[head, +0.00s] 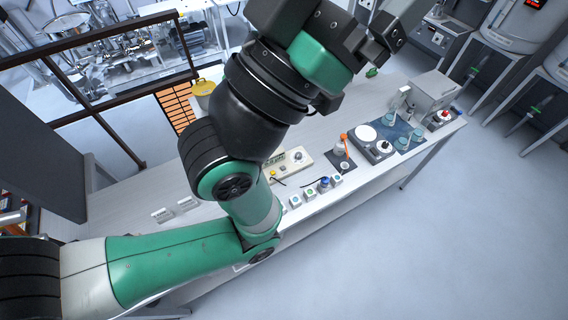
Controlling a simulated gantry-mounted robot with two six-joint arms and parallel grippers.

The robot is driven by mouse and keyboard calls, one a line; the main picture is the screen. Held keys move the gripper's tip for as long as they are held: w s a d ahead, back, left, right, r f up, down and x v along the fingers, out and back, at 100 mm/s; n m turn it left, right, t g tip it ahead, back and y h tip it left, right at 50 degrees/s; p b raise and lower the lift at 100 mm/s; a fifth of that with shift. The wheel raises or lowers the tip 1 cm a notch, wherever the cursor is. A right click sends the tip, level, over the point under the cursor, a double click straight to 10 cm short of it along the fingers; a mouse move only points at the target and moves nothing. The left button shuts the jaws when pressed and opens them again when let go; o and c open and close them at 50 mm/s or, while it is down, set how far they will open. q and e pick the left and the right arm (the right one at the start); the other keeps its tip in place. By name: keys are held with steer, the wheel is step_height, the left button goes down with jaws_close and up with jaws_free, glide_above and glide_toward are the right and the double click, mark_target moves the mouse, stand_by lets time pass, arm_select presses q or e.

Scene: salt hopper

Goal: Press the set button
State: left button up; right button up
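A beige panel box (292,162) lies on the bench, partly behind my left arm. It has a small display (276,158), a round knob (297,156) and a small yellow button (272,173). No label can be read, so I cannot tell which control is the set button. My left gripper (384,38) is high at the top of the head view, up and to the right of the panel and apart from it. Its fingers are seen at an angle, and whether they are open is unclear. My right gripper is not in view.
Several small white blocks with coloured tops (310,195) stand along the bench's front edge. A scale with a white pan (366,134), a blue mat (398,132) with cups and a grey machine (433,92) stand to the right. A yellow bucket (204,88) is behind my arm.

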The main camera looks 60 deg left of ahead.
arm_select(q)
steer(key=shift+c, duration=0.2)
jaws_close()
stand_by(0.3)
stand_by(1.2)
